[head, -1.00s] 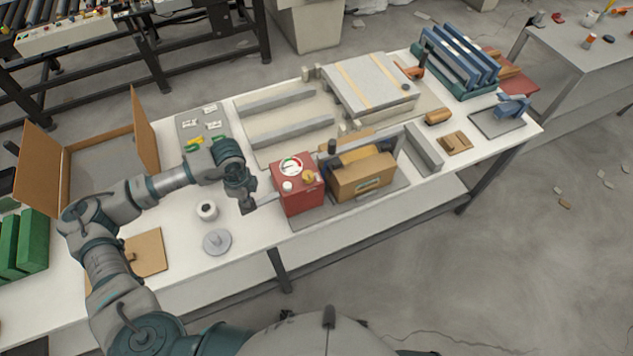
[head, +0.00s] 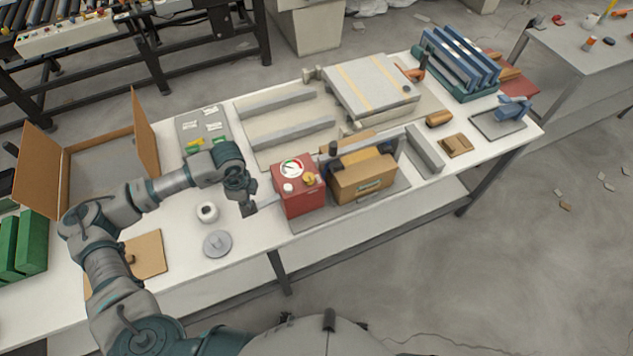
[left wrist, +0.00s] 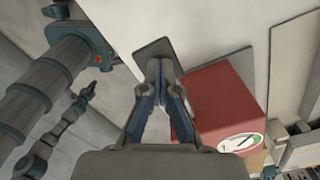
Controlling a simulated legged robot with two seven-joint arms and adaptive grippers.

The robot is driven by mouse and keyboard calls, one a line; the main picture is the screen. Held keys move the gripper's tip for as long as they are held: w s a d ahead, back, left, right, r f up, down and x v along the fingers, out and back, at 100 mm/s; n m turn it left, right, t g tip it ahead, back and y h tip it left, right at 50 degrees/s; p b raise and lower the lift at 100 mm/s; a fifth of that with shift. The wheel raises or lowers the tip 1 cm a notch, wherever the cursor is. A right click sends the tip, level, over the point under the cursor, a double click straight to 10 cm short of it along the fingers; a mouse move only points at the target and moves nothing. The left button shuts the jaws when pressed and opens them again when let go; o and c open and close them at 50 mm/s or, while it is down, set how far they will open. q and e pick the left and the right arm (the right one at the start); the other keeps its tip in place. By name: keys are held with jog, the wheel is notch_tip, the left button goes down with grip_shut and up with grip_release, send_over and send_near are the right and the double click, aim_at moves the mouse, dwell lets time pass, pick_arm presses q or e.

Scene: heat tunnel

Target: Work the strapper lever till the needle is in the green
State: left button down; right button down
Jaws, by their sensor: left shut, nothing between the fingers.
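The strapper is a red box (head: 300,195) on the front of the white bench, with a round gauge (head: 292,168) on top. The gauge also shows in the left wrist view (left wrist: 240,142), with a green part on its rim; I cannot tell surely whether the needle lies in it. A grey bar, seemingly the lever (head: 268,202), sticks out from the box's left side. My left gripper (head: 249,208) is shut and empty beside it. In the left wrist view its fingertips (left wrist: 157,66) are at a dark flat plate (left wrist: 153,47), perhaps the lever's end; contact is unclear. My right gripper is not in view.
A brown carton (head: 362,178) stands right of the red box. A white roll (head: 207,212) and a grey disc (head: 217,243) lie left of my gripper. An open cardboard box (head: 145,135) and green blocks (head: 32,240) are at the left.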

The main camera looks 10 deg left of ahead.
pick_arm(q)
jog(key=shift+r, duration=0.45)
jog(key=shift+r+p, duration=1.4)
jog(key=shift+r, duration=0.55)
jog(key=shift+r+p, duration=0.75)
jog(key=shift+r, duration=0.35)
jog(key=shift+r+p, duration=0.85)
jog(key=shift+r, duration=0.5)
